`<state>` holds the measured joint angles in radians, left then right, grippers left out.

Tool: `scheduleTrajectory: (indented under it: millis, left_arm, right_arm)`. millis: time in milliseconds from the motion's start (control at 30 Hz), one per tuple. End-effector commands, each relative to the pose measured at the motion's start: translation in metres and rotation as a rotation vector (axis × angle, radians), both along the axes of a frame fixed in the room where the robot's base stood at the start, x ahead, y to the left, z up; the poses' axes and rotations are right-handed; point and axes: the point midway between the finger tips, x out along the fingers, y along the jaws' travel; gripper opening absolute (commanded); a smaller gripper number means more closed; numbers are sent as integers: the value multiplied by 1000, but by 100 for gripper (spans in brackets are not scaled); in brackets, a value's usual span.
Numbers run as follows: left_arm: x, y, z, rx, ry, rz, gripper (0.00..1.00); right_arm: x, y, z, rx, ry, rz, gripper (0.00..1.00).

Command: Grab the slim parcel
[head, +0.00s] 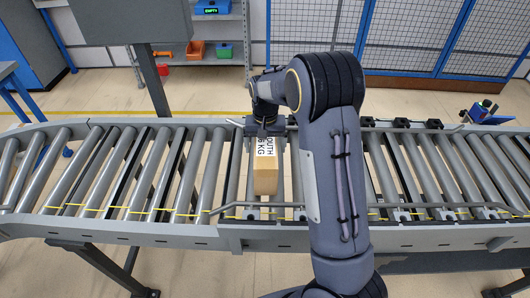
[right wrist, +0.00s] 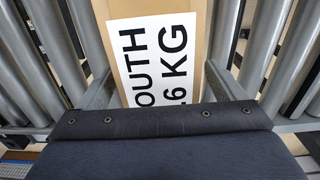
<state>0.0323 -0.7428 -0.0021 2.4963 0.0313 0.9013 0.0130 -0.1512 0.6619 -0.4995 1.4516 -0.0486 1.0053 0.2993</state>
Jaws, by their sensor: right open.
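The slim parcel (head: 265,172) is a narrow brown box with a white label reading "OUTH" and "6 KG". It lies on the roller conveyor (head: 180,232) near the middle of the head view. My right gripper (head: 265,130) is at the parcel's far end, reaching down from above. In the right wrist view the parcel (right wrist: 158,15) lies between the two fingers of my right gripper (right wrist: 160,85), one on each side. The fingers are open; whether either touches the box I cannot tell. My left gripper is not in view.
Metal guide rails (head: 280,206) run along the conveyor beside the parcel. Rollers to the left are bare. A shelf with an orange bin (head: 196,49) and a green bin (head: 224,50) stands behind. A dark panel (head: 130,20) on a post rises at the back left.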

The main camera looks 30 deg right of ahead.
Motion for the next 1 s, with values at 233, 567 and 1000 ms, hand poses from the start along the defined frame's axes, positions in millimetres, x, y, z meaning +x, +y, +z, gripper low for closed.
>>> scheduleTrajectory:
  millis: [233, 567, 1000]
  left_arm:
    - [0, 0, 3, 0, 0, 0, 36]
    - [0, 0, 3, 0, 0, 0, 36]
    - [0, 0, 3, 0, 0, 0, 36]
  right_arm:
    - [0, 0, -16, 0, -1, 0, 89]
    - [0, 0, -16, 0, -1, 0, 64]
    - [1, 0, -14, 0, -4, 0, 20]
